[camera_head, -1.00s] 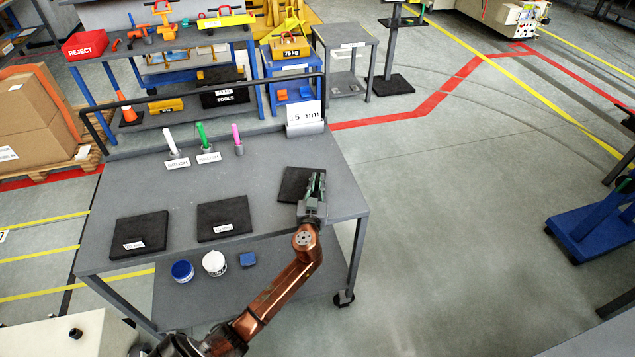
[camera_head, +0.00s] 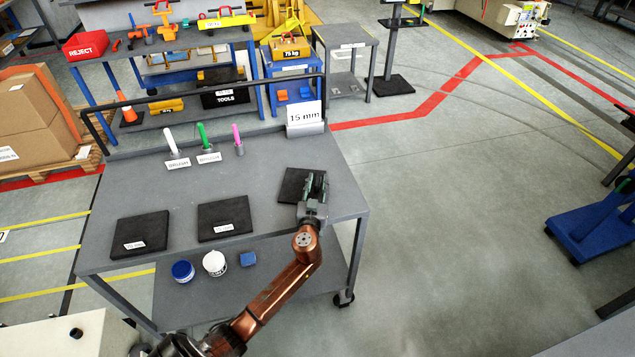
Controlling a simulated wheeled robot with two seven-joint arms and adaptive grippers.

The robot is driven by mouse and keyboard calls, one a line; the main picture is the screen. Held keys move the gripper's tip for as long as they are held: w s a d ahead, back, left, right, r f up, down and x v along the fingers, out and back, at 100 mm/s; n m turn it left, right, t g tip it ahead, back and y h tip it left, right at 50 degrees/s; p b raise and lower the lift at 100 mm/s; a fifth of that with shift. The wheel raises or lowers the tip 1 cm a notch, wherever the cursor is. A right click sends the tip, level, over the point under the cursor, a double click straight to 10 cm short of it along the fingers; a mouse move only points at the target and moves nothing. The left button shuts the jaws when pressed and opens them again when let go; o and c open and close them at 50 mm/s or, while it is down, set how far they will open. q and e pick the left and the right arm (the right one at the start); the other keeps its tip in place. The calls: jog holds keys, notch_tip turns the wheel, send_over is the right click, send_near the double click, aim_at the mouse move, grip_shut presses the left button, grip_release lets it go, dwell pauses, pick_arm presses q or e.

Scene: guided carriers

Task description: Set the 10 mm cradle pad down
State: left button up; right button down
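Three flat black pads lie on the top of a grey cart (camera_head: 262,167). The right pad (camera_head: 291,184) lies near the cart's right side, partly hidden by my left gripper; no label shows on it. My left gripper (camera_head: 313,178) is over this pad's right edge with its fingers spread apart. I cannot tell whether a finger touches the pad. The middle pad (camera_head: 224,214) and left pad (camera_head: 140,230) lie nearer the front edge, with white labels too small to read surely. My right gripper is not in view.
A "15 mm" sign (camera_head: 304,115) stands at the cart's back right corner. White, green (camera_head: 203,135) and pink upright sticks stand at the back. The cart top between sticks and pads is clear.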

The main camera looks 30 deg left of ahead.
pick_arm(q)
jog(key=v, duration=1.2)
dwell(1.3)
